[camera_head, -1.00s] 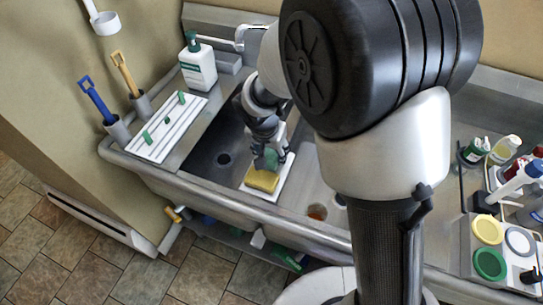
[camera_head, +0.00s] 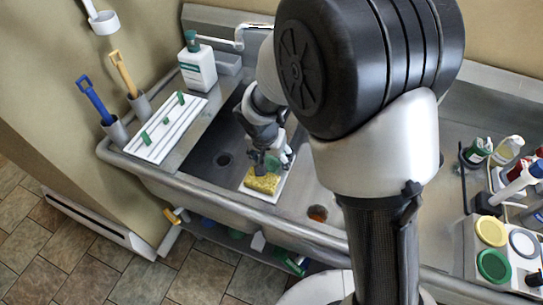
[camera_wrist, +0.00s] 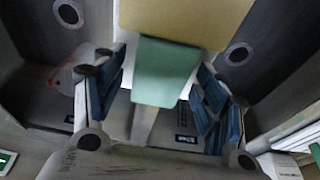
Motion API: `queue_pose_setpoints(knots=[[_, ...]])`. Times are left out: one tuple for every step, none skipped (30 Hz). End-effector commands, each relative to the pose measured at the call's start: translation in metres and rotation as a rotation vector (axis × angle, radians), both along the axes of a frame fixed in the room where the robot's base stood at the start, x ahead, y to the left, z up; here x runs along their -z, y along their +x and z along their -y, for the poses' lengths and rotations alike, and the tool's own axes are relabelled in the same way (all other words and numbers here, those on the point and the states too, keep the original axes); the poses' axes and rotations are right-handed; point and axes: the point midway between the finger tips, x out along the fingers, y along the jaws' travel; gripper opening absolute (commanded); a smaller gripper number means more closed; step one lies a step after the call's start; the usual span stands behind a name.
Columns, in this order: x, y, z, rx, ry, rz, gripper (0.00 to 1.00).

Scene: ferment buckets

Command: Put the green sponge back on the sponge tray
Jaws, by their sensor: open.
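The green sponge (camera_wrist: 165,72) lies between my open finger pads in the wrist view, with small gaps on both sides. A yellow sponge (camera_wrist: 185,18) is just beyond it in that view. In the head view the yellow sponge (camera_head: 262,184) lies on the white sponge tray (camera_head: 284,181) across the sink. My gripper (camera_head: 264,162) is low over the tray, right behind the yellow sponge. The green sponge is mostly hidden there by my fingers. I cannot tell exactly how it rests on the tray.
A white board with green pieces (camera_head: 160,130) lies on the left drainboard, near a soap bottle (camera_head: 198,66) and two upright-handled brushes (camera_head: 95,98). An open basin (camera_head: 222,160) is left of the tray. Bottles and colored lids (camera_head: 492,265) crowd the right side.

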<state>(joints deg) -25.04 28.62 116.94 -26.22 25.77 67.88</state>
Motion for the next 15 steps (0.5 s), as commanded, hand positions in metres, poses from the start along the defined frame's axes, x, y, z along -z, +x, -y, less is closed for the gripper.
queue_pose_setpoints(knots=[[0.0, 0.0, 0.0, 0.0, 0.0, 0.0, 0.66], [0.0, 0.0, 0.0, 0.0, 0.0, 0.0, 0.66], [0.0, 0.0, 0.0, 0.0, 0.0, 0.0, 0.66], [0.0, 0.0, 0.0, 0.0, 0.0, 0.0, 0.66], [-0.001, 0.0, 0.0, 0.0, 0.0, 0.0, 0.66], [-0.002, 0.0, 0.0, 0.0, 0.0, 0.0, 0.66], [-0.004, 0.0, 0.0, 0.0, 0.0, 0.0, 0.66], [-0.006, 0.0, 0.0, 0.0, 0.001, 0.001, 0.66], [-0.012, -0.001, -0.001, -0.001, 0.001, 0.003, 0.66], [-0.017, -0.002, -0.002, -0.001, 0.002, 0.004, 0.66], [-0.023, -0.003, -0.002, -0.001, 0.002, 0.005, 0.66], [-0.031, -0.006, -0.003, -0.001, 0.001, 0.005, 0.66], [-0.038, -0.007, -0.004, -0.001, 0.003, 0.004, 0.66], [-0.044, -0.009, -0.005, -0.001, 0.003, 0.004, 0.66], [-0.053, -0.011, -0.005, -0.002, 0.002, 0.005, 0.66]])
